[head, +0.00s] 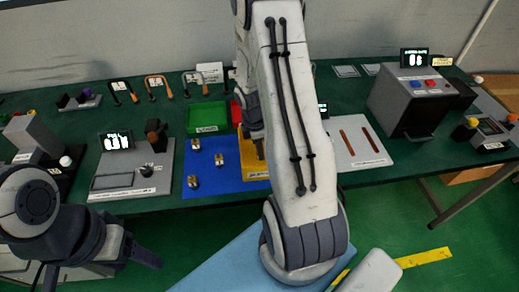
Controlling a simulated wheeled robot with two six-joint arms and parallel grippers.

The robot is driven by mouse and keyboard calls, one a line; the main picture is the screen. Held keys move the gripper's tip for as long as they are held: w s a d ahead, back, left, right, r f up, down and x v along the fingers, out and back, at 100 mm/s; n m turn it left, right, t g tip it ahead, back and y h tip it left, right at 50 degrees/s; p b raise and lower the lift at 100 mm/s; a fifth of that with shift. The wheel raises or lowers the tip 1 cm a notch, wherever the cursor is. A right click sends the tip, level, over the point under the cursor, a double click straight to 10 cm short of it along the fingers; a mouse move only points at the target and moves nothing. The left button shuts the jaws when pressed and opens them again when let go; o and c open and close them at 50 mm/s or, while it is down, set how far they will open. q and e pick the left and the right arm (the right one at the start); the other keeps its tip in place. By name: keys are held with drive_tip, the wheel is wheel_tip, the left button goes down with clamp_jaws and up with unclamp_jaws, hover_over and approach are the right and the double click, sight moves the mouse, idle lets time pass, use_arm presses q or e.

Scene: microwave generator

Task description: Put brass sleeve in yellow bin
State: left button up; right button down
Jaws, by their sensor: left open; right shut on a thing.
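Three small brass-coloured pieces lie on the blue mat (210,190): one at the upper left (195,145), one in the middle (220,160) and one at the lower left (193,182). I cannot tell which are sleeves. The yellow bin (255,172) is at the mat's right side, partly hidden by my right arm. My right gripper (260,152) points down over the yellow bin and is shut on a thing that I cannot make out. My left gripper (148,257) is open and empty in front of the table, low at the left.
A green bin (207,117) stands behind the mat, with a red bin (237,112) beside it. A grey device with a display (117,140) is left of the mat. A white board with brown slots (358,145) and a grey box (410,100) are to the right.

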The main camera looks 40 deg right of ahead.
drive_tip(key=shift+f, duration=0.2)
drive_tip(key=c, duration=0.7)
unclamp_jaws()
drive_tip(key=shift+r, duration=0.15)
wheel_tip(320, 180, up, 12)
drive_tip(key=a, duration=0.1)
drive_tip(key=s+a+r+m+t, duration=0.1)
drive_tip(key=a+r, duration=0.1)
drive_tip(key=a, duration=0.6)
drive_tip(key=s+a+r+m, duration=0.1)
drive_tip(key=a+r, duration=0.2)
drive_tip(key=a, duration=0.6)
drive_tip(key=s+a+r+m+y, duration=0.2)
drive_tip(key=s+a+m, duration=0.1)
drive_tip(key=s+a, duration=1)
drive_tip(key=shift+s+r, duration=0.2)
drive_tip(key=shift+s, duration=0.8)
